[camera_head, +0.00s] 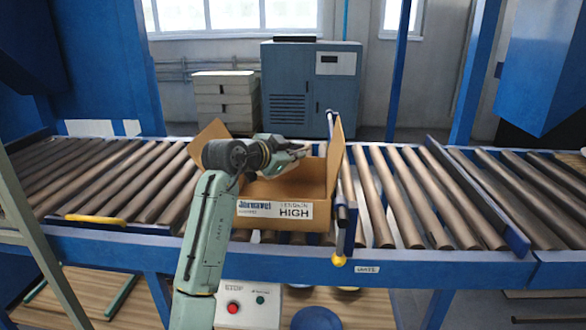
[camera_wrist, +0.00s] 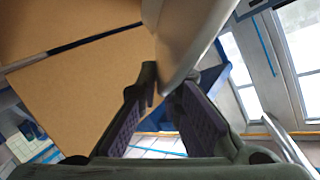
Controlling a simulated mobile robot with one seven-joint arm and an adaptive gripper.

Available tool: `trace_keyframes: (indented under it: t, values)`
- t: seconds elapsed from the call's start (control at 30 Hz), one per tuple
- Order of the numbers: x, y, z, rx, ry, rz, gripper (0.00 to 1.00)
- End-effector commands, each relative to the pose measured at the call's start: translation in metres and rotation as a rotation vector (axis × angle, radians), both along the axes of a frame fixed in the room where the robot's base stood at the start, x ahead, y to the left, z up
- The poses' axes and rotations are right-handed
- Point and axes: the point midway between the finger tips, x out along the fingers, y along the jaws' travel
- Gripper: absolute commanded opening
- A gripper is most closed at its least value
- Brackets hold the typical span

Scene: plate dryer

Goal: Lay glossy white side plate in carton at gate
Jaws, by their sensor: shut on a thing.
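The open cardboard carton (camera_head: 275,224) stands on the roller conveyor with its flaps spread, against the right-hand blue gate (camera_head: 341,225). Its front label reads "HIGH". My gripper (camera_head: 298,154) is over the carton opening in the head view. In the wrist view my gripper (camera_wrist: 166,88) is shut on the rim of the glossy white side plate (camera_wrist: 190,35), which looks pale grey and is seen nearly edge-on. Brown carton board (camera_wrist: 90,90) fills the left of that view, close to the plate. Whether they touch, I cannot tell. The carton's floor is hidden.
The roller conveyor (camera_head: 400,195) is bare right of the gate, up to a blue slanted guide rail (camera_head: 475,198). Left rollers (camera_head: 90,182) are also clear. A control box with a red button (camera_head: 247,305) sits below. A blue-grey cabinet (camera_head: 309,88) stands behind.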

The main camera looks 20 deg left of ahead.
Motion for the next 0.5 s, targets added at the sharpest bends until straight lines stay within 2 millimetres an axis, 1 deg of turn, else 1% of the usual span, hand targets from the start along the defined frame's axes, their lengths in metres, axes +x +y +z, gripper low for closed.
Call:
trace_keyframes:
  t: [0.13,0.3,0.5]
  values:
    - [-0.001,0.000,-0.011,0.001,-0.002,0.000,0.00]
    - [-0.001,0.000,-0.035,0.000,-0.002,0.001,0.00]
    - [0.000,0.000,-0.037,0.002,-0.005,0.000,0.00]
